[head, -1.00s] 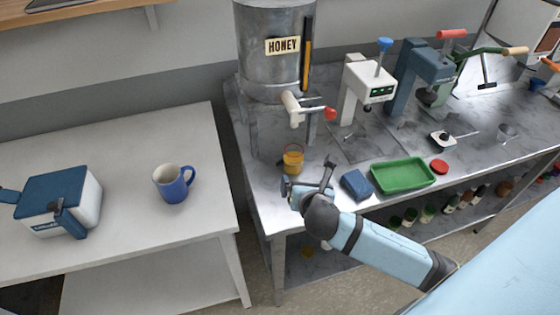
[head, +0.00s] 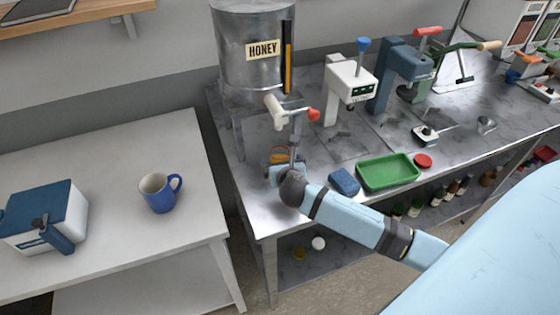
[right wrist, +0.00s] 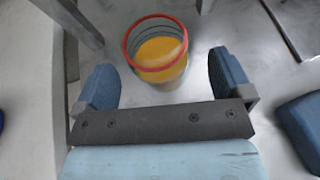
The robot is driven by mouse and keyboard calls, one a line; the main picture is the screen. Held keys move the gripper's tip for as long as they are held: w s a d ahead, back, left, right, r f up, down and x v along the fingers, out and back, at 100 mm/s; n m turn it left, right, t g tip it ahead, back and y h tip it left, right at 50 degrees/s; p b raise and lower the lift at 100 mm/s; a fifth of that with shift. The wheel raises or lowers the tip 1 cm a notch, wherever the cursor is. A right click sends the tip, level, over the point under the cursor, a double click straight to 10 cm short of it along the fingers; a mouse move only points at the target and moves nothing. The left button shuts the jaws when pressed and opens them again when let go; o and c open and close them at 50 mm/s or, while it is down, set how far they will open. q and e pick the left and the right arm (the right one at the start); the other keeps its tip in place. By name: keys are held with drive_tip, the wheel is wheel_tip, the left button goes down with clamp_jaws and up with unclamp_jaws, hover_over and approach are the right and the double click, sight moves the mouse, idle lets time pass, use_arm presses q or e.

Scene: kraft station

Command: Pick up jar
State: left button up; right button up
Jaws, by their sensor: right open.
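The jar (right wrist: 157,50) is a clear open-topped jar with a red rim and yellow-orange honey inside. In the right wrist view it stands just beyond and partly between my fingertips, nearer the top edge. In the head view the jar (head: 278,155) is on the metal table below the honey tank's tap and partly hidden by my right gripper (head: 288,163). My right gripper, also in the right wrist view (right wrist: 164,72), is open with blue fingers apart on either side and nothing held. My left gripper is not in view.
The honey tank (head: 248,60) with its tap (head: 285,113) stands over the jar. A blue block (head: 344,182) and a green tray (head: 390,173) lie to the right.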

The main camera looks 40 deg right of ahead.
drive_tip(key=shift+x, duration=1.55)
drive_tip(key=shift+a, duration=0.1)
drive_tip(key=c, duration=1.2)
